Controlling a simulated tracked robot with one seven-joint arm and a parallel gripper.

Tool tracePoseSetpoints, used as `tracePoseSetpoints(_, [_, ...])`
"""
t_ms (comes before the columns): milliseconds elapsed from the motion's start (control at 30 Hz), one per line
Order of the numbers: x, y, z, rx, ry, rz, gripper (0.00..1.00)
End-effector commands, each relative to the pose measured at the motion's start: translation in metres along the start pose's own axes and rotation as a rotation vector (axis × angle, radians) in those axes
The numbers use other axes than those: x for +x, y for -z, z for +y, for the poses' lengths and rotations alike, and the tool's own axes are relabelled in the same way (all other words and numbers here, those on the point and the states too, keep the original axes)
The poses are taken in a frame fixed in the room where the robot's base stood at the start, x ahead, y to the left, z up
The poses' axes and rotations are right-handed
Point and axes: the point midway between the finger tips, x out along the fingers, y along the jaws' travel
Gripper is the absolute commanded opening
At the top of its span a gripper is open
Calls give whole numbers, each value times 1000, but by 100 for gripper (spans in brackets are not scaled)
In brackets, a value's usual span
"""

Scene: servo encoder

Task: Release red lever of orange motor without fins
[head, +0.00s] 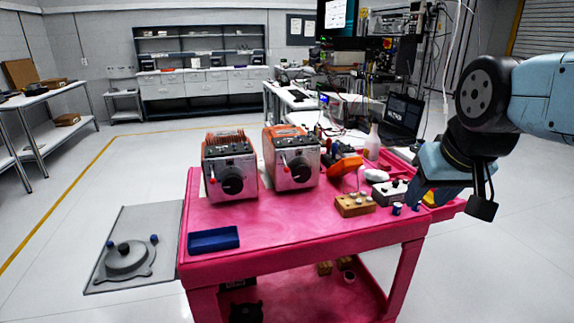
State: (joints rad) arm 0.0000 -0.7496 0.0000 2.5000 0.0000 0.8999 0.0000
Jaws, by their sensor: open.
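Two orange motors with grey front plates stand side by side on the pink cart. The right motor (291,157) has a smooth orange top without visible fins. My gripper (482,207) hangs open and empty at the right, beyond the cart's right edge, pointing down. It is well apart from both motors.
The pink cart (300,218) also holds a blue tray (214,240), a wooden block (355,206), a grey box with knobs (389,192), an orange tool (345,165) and a bottle (373,142). The cart's front middle is clear. A grey plate (160,225) lies left of the cart.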

Motion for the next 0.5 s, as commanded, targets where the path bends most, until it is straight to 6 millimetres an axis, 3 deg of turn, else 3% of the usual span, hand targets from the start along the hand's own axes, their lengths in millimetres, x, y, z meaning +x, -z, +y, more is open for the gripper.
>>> tracePoseSetpoints(367, [0,0,0,0,0,1,45])
tracePoseSetpoints(500, [6,8,-1,-4,0,15,45])
